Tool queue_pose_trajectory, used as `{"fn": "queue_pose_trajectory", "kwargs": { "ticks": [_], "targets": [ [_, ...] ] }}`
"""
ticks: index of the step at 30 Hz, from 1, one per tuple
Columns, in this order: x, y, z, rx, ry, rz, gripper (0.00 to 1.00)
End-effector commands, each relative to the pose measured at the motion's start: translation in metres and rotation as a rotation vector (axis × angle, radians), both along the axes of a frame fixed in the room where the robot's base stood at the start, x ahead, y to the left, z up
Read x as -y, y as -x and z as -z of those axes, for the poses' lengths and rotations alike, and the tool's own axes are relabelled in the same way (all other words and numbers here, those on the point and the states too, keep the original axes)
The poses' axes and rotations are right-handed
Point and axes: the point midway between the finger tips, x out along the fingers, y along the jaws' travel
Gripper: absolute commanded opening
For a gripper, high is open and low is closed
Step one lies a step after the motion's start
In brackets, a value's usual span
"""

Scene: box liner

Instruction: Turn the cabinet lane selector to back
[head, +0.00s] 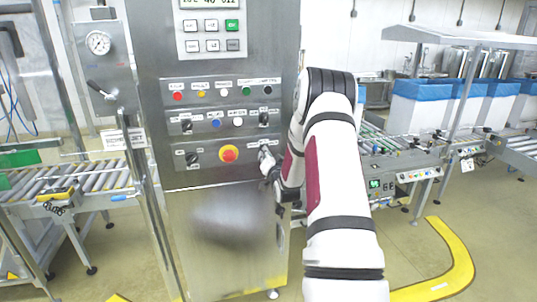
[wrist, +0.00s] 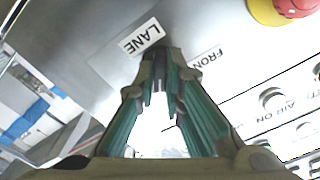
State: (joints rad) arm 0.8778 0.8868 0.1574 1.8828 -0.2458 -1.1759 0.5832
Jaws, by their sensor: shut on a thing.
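The grey metal cabinet (head: 172,225) stands in the middle of the head view, with rows of buttons and knobs. My gripper (head: 266,160) is at the right end of its lowest control row. In the wrist view my gripper (wrist: 162,72) has its fingertips closed together on a small dark knob, the lane selector (wrist: 158,56), beside a LANE label (wrist: 141,37). A partly cut FRONT label (wrist: 207,62) lies to the right. The fingers hide most of the knob, so I cannot tell which way it points.
A red emergency button on yellow (head: 228,153) is left of my gripper; it also shows in the wrist view (wrist: 296,6). Another black knob (head: 192,158) is further left. Roller conveyors (head: 75,180) stand left, and blue-lined boxes (head: 420,105) stand right.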

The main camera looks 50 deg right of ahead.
Motion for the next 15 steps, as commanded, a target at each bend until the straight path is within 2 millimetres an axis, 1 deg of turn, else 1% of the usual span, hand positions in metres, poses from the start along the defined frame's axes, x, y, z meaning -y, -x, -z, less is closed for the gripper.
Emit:
{"fn": "queue_pose_trajectory", "kwargs": {
  "ticks": [6, 15],
  "targets": [
    [-0.0001, 0.0015, 0.0007, 0.058, -0.100, 0.000, 0.00],
    [-0.0001, 0.0008, 0.0011, 0.094, -0.158, 0.000, 0.00]
  ]
}}
